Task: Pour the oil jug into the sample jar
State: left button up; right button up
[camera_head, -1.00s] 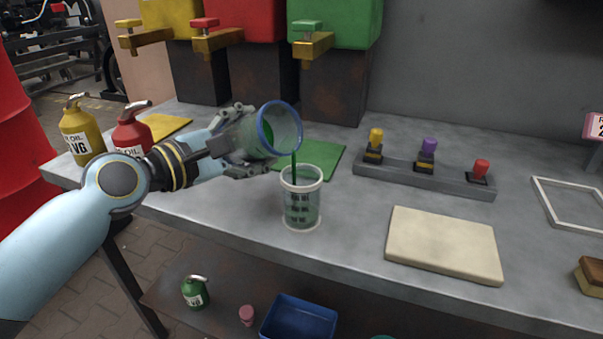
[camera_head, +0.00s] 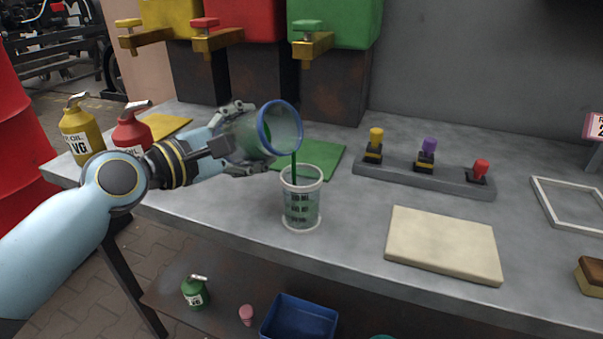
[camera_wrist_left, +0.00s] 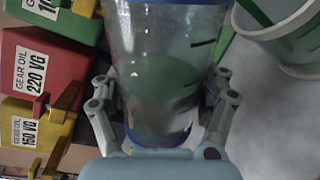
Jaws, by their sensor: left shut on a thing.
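The oil jug (camera_head: 284,126) is clear with a blue rim and is tilted far over, its mouth facing right. My left gripper (camera_head: 246,140) is shut around its body; the wrist view (camera_wrist_left: 165,85) shows a finger on each side of it and green oil inside. A thin green stream runs from the jug's lip down into the sample jar (camera_head: 302,207). The jar is clear with a pale rim and dark markings, and stands upright on the bench just below the jug's mouth, not touching it. Its contents look greenish; the level is hard to read. My right gripper is out of view.
A green mat (camera_head: 318,156) lies behind the jar. Yellow (camera_head: 76,130) and red (camera_head: 132,132) oil cans stand at the left. A rack with three coloured knobs (camera_head: 425,175) and a beige board (camera_head: 443,243) lie right. Tapped oil tanks (camera_head: 335,22) stand behind.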

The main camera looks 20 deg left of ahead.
pick_arm(q)
jog(key=shift+r+m, duration=0.25)
jog(key=shift+m, duration=0.05)
dwell(1.3)
